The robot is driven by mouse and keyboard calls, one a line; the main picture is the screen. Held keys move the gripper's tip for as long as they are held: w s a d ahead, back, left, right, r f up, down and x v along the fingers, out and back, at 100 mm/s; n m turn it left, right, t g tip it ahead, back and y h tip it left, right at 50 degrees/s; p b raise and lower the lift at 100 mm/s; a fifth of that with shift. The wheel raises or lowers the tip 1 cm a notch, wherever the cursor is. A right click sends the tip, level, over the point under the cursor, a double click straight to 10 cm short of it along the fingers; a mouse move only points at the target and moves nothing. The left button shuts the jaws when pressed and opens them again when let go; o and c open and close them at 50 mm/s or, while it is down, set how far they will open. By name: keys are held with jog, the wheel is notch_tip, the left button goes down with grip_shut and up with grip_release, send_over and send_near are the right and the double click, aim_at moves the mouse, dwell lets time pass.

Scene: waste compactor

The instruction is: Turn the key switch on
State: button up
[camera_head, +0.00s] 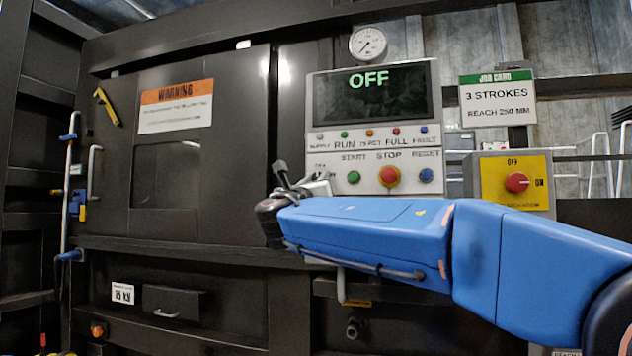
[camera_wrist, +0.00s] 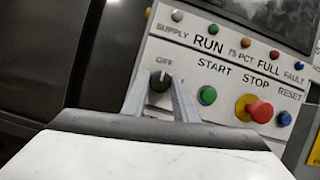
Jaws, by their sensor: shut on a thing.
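The key switch (camera_wrist: 160,82) is a dark knob on the grey control panel, under an OFF label, left of the green START button. In the wrist view my gripper (camera_wrist: 160,92) has its two fingers closed around the knob, one on each side. The knob's mark points up toward OFF, tilted slightly. In the head view my blue arm reaches in from the right and my wrist hides the key switch; only part of its label shows. The panel display (camera_head: 370,93) reads OFF in green.
Right of the key switch are the green START button (camera_head: 353,178), red STOP button (camera_head: 389,176) and blue RESET button (camera_head: 426,176). A yellow isolator with a red knob (camera_head: 516,182) is further right. The dark compactor door (camera_head: 160,190) is at left. A gauge (camera_head: 368,43) sits on top.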

jog(key=m+g+h, duration=0.1)
jog(key=m+h, duration=0.1)
jog(key=m, duration=0.2)
jog(key=m+g+h, duration=0.1)
jog(key=m, duration=0.3)
jog(key=shift+w+a+h, duration=0.1)
jog(key=shift+a+h, duration=0.1)
jog(key=shift+h, duration=0.2)
jog(key=m+g+h, duration=0.1)
jog(key=m, duration=0.3)
jog(key=m+g+h, duration=0.1)
jog(key=m+g, duration=0.1)
jog(key=m, duration=0.2)
jog(key=shift+a+r, duration=0.1)
jog(key=shift+r, duration=0.05)
jog(key=shift+m+g, duration=0.3)
jog(key=shift+m, duration=0.1)
jog(key=o, duration=1.1)
jog(key=shift+c, duration=0.2)
